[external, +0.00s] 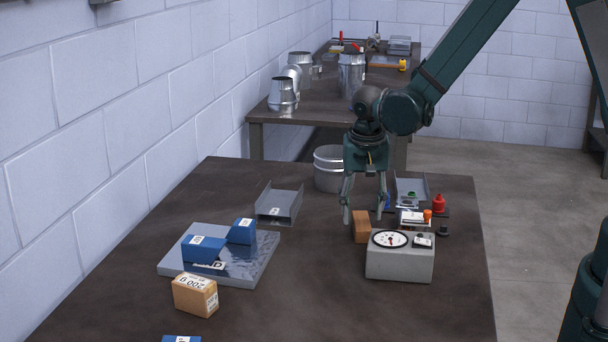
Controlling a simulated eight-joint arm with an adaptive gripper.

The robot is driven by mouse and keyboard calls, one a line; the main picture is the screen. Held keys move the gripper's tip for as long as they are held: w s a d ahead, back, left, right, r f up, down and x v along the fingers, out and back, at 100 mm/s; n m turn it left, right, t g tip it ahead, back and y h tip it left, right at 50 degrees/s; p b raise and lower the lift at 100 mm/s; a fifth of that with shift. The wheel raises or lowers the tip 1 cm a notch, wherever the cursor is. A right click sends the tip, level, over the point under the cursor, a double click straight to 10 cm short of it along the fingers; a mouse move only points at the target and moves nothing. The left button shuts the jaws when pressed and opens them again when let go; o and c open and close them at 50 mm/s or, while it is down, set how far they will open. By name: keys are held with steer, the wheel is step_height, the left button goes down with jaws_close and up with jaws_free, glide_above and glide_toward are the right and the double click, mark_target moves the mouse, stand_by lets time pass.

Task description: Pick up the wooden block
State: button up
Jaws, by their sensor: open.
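A plain brown wooden block (361,228) stands on the dark table, just left of and behind the grey dial box. My gripper (364,219) points down over it with its fingers apart. The left fingertip shows at the block's left side and the right fingertip near its right side, behind the dial box. I cannot tell whether either finger touches the block.
The grey dial box (400,262) stands close in front. A red-capped bottle (438,203) and small parts crowd the right. A metal channel (279,205) and a plate (222,263) bearing blue blocks lie left. A metal cylinder (327,168) stands behind. The table's middle is clear.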

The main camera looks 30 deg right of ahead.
mark_target(362, 220)
steer(key=shift+w+d+f, duration=0.1)
steer(key=shift+w+f, duration=0.05)
steer(key=shift+f, duration=0.85)
steer(key=shift+w+d+f, duration=0.1)
steer(key=shift+f, duration=0.85)
steer(key=shift+c, duration=0.6)
steer(key=c, duration=0.9)
